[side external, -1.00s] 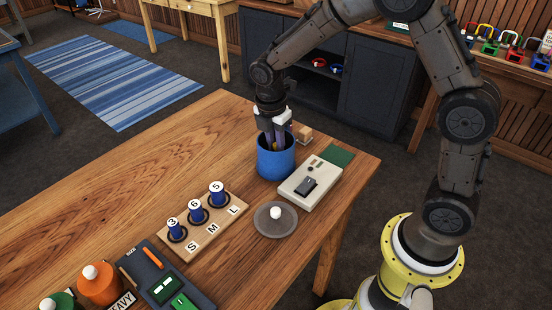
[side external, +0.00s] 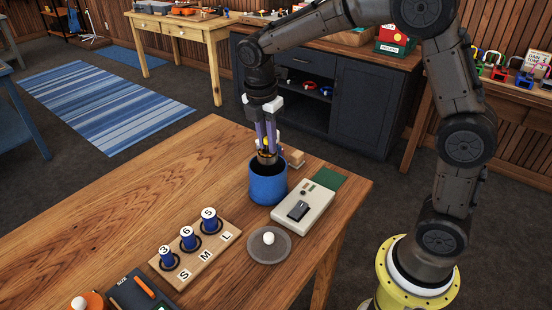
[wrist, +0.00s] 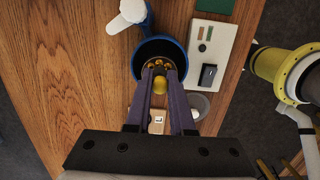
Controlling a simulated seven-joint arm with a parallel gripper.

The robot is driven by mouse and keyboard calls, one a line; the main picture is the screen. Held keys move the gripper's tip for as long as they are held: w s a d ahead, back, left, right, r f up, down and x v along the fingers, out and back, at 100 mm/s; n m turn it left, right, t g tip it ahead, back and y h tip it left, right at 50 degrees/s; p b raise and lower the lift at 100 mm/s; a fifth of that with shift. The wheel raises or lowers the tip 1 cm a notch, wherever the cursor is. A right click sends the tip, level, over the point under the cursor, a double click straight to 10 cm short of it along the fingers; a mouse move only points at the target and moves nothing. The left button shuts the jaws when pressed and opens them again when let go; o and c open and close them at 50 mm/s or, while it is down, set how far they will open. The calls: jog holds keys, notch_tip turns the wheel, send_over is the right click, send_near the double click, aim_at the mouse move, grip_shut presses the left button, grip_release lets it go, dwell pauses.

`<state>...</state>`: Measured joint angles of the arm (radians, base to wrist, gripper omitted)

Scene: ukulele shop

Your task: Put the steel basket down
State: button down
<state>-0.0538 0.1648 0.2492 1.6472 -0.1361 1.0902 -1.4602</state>
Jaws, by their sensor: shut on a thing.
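My gripper (side external: 267,147) points down over the blue pot (side external: 267,186) on the wooden table. Its two long purple-grey fingers are shut on a yellow knob (wrist: 159,83). Below the knob, a small basket with gold-coloured contents (wrist: 159,67) shows at the pot's mouth. In the side view the basket (side external: 267,159) is at about rim height, with its lower part hidden by the pot. The wrist view shows the dark inside of the pot (wrist: 172,46) around it. I cannot tell whether the basket touches the pot wall.
A pale box with a black switch (side external: 302,208) stands right of the pot, beside a green mat (side external: 328,179). In front lie a grey dish (side external: 269,251) with a white ball and a wooden S-M-L board (side external: 196,257) holding blue spools. The table's left side is clear.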

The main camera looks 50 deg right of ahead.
jog(key=shift+s+r, duration=0.15)
jog(key=shift+s, duration=0.05)
jog(key=s+d+r, duration=0.1)
jog(key=s+d, duration=0.3)
jog(key=s, duration=0.7)
jog(key=s+d, duration=0.3)
jog(key=s, duration=0.8)
jog(key=shift+m, duration=0.5)
jog(key=w+d+f, duration=0.2)
jog(key=w, duration=0.1)
jog(key=w+d+f, duration=0.2)
jog(key=w+f, duration=0.1)
jog(key=w, duration=0.1)
jog(key=w+d+f, duration=0.2)
jog(key=w+f, duration=0.1)
jog(key=w, duration=0.1)
jog(key=shift+d+f, duration=0.1)
jog(key=shift+d, duration=0.3)
jog(key=shift+w+d+f, duration=0.1)
jog(key=shift+w+f, duration=0.15)
jog(key=shift+f, duration=0.05)
jog(key=shift+w+f, duration=0.2)
jog(key=shift+f, duration=1.5)
jog(key=shift+f, duration=0.15)
jog(key=c, duration=0.8)
grip_release()
